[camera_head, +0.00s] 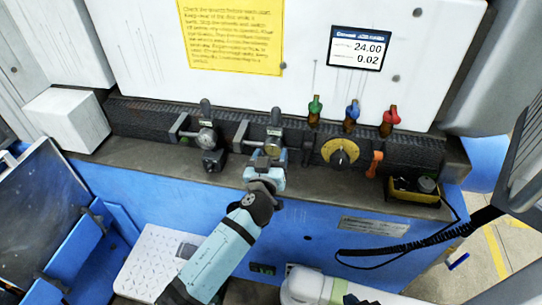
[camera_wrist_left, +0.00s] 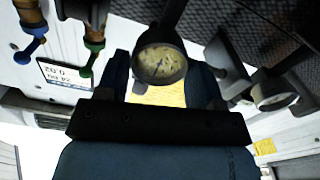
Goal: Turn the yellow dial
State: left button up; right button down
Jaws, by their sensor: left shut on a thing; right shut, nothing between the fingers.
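The yellow dial (camera_head: 340,152), a yellow disc with a dark knob at its centre, is on the dark front rail of the machine. It is to the right of my left gripper and apart from it. My left gripper (camera_head: 266,172) is at the second gauge fitting (camera_head: 274,132), with its fingers shut on it. In the left wrist view, the round pale face of this gauge fitting (camera_wrist_left: 160,62) shows between the two fingers of the left gripper (camera_wrist_left: 160,85). The yellow dial is not identifiable in the wrist view. My right gripper is not in view.
Another gauge fitting (camera_head: 207,137) is to the left. Green (camera_head: 315,106), blue (camera_head: 352,110) and red (camera_head: 390,118) valves stand above the dial. An orange lever (camera_head: 374,163) is right of it, then a yellow-black box (camera_head: 415,188) with a coiled cable.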

pick_arm(q)
jog(key=m+b, duration=0.1)
jog(key=m, duration=0.2)
jog(key=shift+m, duration=0.4)
jog(key=m, duration=0.5)
jog(key=shift+w+r+m, duration=0.1)
jog(key=shift+r+m, duration=0.05)
jog(key=shift+m, duration=0.15)
jog(key=m+p, duration=0.1)
jog(key=m, duration=0.4)
jog(key=shift+a, duration=0.1)
jog(key=m+p, duration=0.2)
jog(key=m, duration=0.4)
jog(key=shift+m, duration=0.4)
jog(key=o, duration=0.9)
jog(key=shift+o, duration=0.2)
